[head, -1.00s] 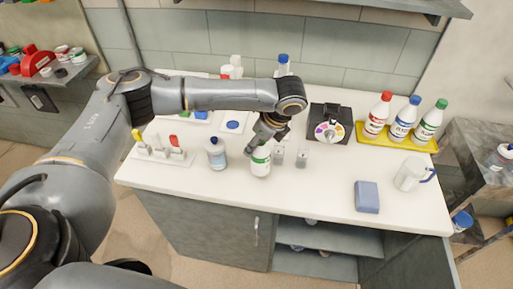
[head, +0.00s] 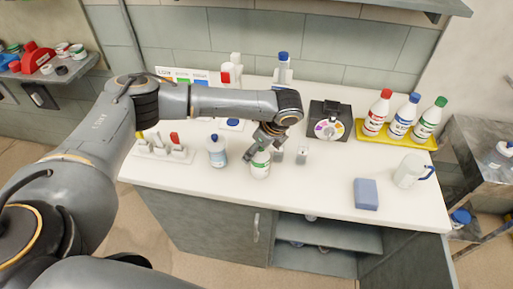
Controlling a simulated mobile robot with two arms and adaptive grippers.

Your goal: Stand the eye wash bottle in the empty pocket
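A white bottle with a green label (head: 260,166) stands upright on the white counter, near its front edge. I cannot read whether its label says eye wash. My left gripper (head: 262,150) is at its top, with the fingers pointing down and hiding the cap. Whether they grip it or only surround it does not show. A white bottle with a blue label and dark blue cap (head: 216,152) stands to its left. I cannot make out the empty pocket; part of the counter's back is behind my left arm. My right gripper is out of view.
A yellow tray (head: 398,139) with three bottles, a blue sponge (head: 366,194) and a white jug (head: 408,171) are right. The front middle counter is clear.

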